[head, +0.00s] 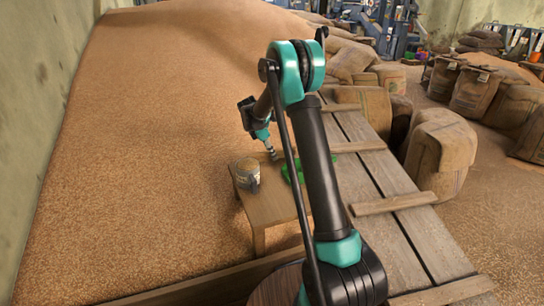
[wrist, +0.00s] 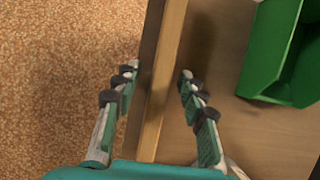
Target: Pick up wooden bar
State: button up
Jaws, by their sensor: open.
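The wooden bar (wrist: 166,75) is a long, narrow strip along the table's edge in the wrist view, running from the top of the picture down to my palm. My gripper (wrist: 158,73) is open, with one finger on each side of the bar and a gap to it on both sides. In the head view my gripper (head: 271,155) points down over the far edge of the small wooden table (head: 268,206). I cannot make out the bar in the head view.
A green open container (wrist: 272,45) lies on the table to the right of the bar. A mug (head: 246,173) stands at the table's left side. Grain (head: 150,130) surrounds the table on the left. A plank walkway (head: 385,195) and sacks (head: 440,150) are on the right.

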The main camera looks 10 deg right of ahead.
jog(key=shift+d+f, duration=0.1)
jog(key=shift+f, duration=0.2)
grip_shut()
